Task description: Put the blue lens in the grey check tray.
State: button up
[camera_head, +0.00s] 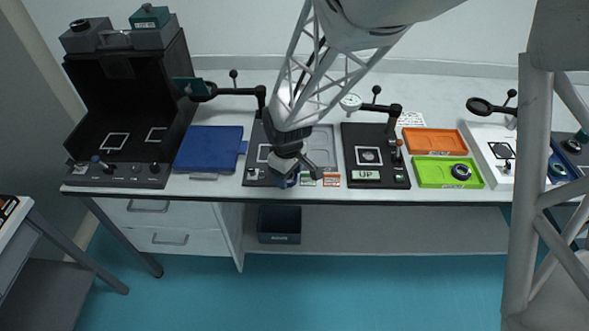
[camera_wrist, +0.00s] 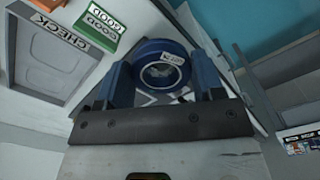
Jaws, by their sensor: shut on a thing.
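The blue lens (camera_wrist: 160,68), a thick blue ring with a small white label, sits between the two blue fingers of my gripper (camera_wrist: 160,84) in the wrist view. My gripper is shut on it. In the head view my gripper (camera_head: 288,179) is low near the front edge of the table, over the front of a black station, and the lens is mostly hidden there. The grey check tray (camera_wrist: 40,66), marked CHECK, is at the upper left of the wrist view, apart from the lens. In the head view the grey tray (camera_head: 321,137) is just right of my gripper, partly hidden by my arm.
Green and orange label blocks (camera_head: 331,180) stand in front of the grey tray. A black station marked UP (camera_head: 349,165) is to its right. Farther right are an orange tray (camera_head: 430,135) and a green tray (camera_head: 430,180) holding a dark ring. A blue tray (camera_head: 208,148) lies left.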

jog(key=s+d+m, duration=0.1)
jog(key=d+m, duration=0.3)
jog(key=d, duration=0.8)
jog(key=shift+s+d+f, duration=0.15)
jog(key=shift+s+f, duration=0.15)
jog(key=shift+s, duration=0.05)
send_over(319, 159)
jog(key=shift+w+f, duration=0.15)
jog(key=shift+f, duration=0.6)
jog(key=shift+f, duration=1.75)
jog(key=shift+f, duration=0.15)
jog(key=o, duration=0.7)
jog(key=shift+o, duration=0.2)
